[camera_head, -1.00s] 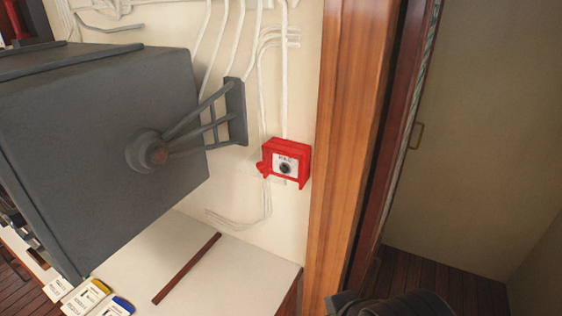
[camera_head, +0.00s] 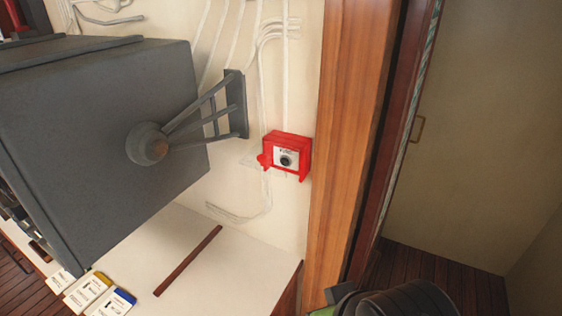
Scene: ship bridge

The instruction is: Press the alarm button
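The alarm box (camera_head: 302,143) is a small red case fixed to the cream wall, left of the wooden door post. Its front has a white label plate with a round dark button (camera_head: 286,160) in the middle. A red flap or lug sticks out at its lower left. Nothing covers the button in this view. A dark rounded shape at the bottom edge, right of the post, looks like part of my arm. My gripper's fingers do not show.
A large grey box (camera_head: 100,150) on a wall bracket (camera_head: 237,105) fills the left side. Below is a white counter (camera_head: 235,265) with a brown strip (camera_head: 188,260) and several labelled cards. A wooden post (camera_head: 345,130) stands right of the alarm box, beside a doorway.

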